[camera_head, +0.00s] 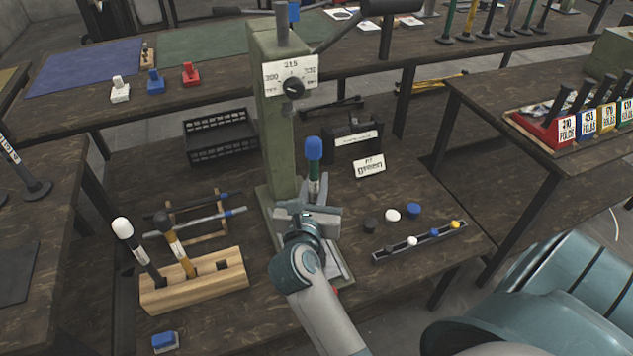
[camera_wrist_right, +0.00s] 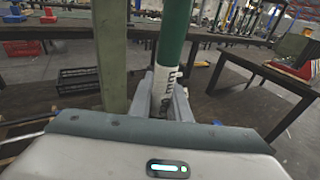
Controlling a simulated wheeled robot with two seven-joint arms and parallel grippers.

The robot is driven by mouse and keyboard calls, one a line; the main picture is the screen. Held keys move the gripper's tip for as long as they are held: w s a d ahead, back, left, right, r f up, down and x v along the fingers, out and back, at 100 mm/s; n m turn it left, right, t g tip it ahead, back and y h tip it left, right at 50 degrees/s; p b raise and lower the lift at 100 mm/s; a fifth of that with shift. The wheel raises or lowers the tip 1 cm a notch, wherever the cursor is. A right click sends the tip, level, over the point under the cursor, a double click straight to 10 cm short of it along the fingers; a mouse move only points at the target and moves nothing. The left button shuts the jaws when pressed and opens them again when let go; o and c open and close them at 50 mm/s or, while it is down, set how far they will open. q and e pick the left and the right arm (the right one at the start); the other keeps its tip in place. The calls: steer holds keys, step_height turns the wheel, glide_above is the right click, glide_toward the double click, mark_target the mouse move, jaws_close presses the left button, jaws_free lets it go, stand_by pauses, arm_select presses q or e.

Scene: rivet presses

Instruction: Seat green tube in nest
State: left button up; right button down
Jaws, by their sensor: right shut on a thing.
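The green tube (camera_head: 315,186) stands upright with a blue cap (camera_head: 314,149) in front of the press column. In the right wrist view the tube (camera_wrist_right: 174,40) is green above and white with dark lettering below. My right gripper (camera_head: 308,207) is shut on the tube's lower part, with a finger on each side in the wrist view (camera_wrist_right: 166,105). The green-grey press (camera_head: 276,130) has a dial plate (camera_head: 291,76) and a lever. The nest at its base is hidden behind my gripper, so I cannot tell whether the tube touches it. My left gripper is not in view.
A "green" sign (camera_head: 369,165) and a strip of caps (camera_head: 420,241) are on the right.

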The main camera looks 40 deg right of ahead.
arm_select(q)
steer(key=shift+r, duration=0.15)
